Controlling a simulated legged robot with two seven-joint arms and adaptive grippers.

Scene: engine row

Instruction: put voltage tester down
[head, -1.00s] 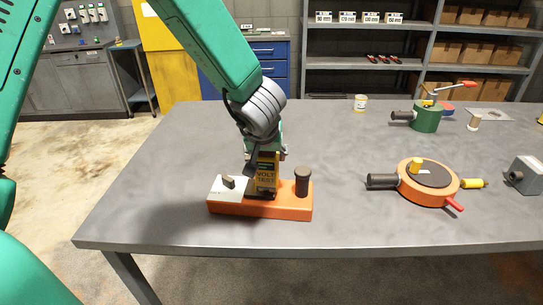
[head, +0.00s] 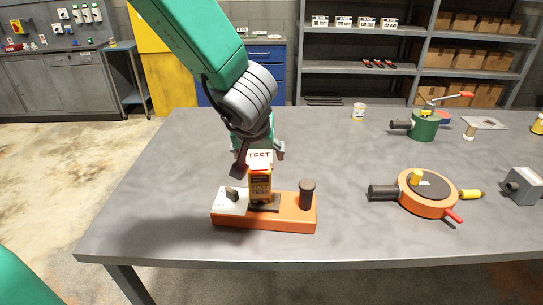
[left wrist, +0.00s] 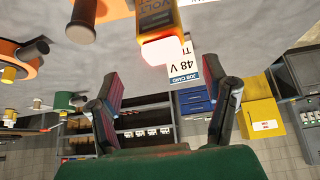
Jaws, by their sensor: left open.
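The voltage tester (head: 260,186), yellow-orange with a dark face, stands upright on the dark pad of an orange base (head: 290,222) near the table's front edge. In the left wrist view the tester (left wrist: 158,22) shows at the top, with a white card (left wrist: 174,60) reading "48 V" by it. My left gripper (head: 258,155) is just above and behind the tester. Its fingers (left wrist: 163,88) are spread apart with nothing between them, clear of the tester. My right gripper is not in view.
The base also carries a white plate (head: 228,203) with a small dark lever and a black knob (head: 307,194). An orange round device (head: 427,195), a green device (head: 424,126) and a grey block (head: 523,186) stand to the right. The table's left part is clear.

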